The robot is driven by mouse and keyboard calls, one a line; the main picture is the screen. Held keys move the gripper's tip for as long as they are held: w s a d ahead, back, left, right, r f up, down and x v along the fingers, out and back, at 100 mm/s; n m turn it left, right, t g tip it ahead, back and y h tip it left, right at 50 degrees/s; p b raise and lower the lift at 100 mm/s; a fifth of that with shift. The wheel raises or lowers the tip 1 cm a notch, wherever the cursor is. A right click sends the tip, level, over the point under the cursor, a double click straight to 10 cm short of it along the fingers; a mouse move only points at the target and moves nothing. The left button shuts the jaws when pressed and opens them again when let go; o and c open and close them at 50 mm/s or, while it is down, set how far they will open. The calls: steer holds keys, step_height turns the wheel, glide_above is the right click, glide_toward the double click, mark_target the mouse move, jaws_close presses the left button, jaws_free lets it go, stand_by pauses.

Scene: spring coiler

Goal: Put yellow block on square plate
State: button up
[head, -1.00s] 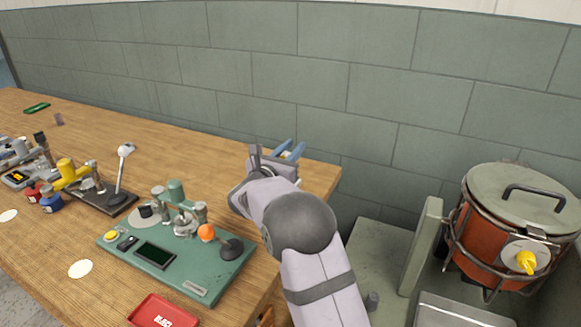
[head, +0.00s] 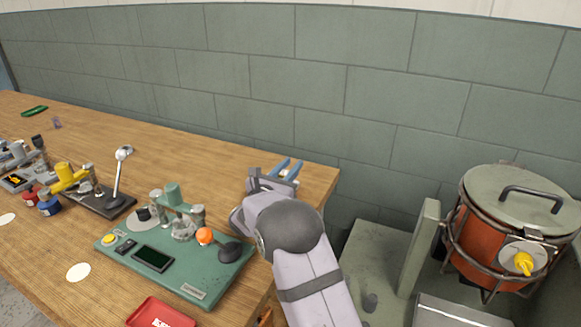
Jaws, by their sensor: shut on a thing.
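My gripper (head: 288,170), with blue fingers, is over the far right end of the wooden table, partly hidden behind my own wrist. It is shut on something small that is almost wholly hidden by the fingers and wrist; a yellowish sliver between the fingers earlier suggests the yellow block. I see no other loose yellow block. I cannot make out a square plate for certain; it may be hidden behind my arm.
A green machine panel (head: 150,258) with an orange-knobbed lever stands left of my arm. A red tray (head: 150,308) lies at the front edge. Other machines stand at left. A green tray (head: 34,110) is far left. An orange pot (head: 480,230) stands right, beyond the table.

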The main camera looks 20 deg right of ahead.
steer(key=shift+f, duration=0.15)
steer(key=o, duration=1.1)
steer(key=shift+c, duration=0.2)
